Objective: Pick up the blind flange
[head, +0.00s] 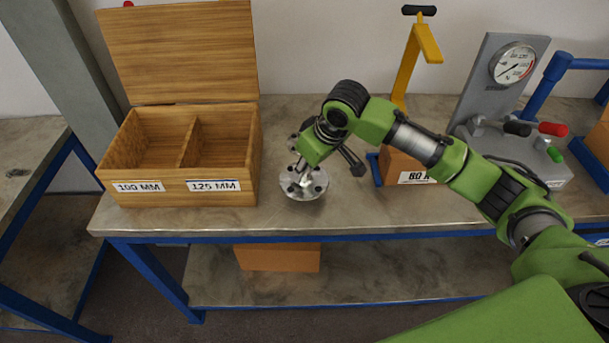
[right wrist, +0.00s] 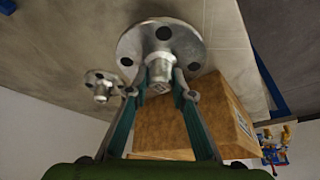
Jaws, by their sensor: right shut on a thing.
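I cannot tell whether the disc touches the bench top. A second, smaller-looking flange (right wrist: 101,83) stands apart from it and is mostly hidden behind my gripper in the head view. My left gripper is not in view.
An open two-compartment wooden case (head: 222,200), labelled 100 MM and 125 MM, stands left on the bench (head: 345,222). A brown labelled block (head: 399,165), a yellow stand (head: 427,42) and a gauge panel (head: 514,65) stand to the right. The bench's front edge is close.

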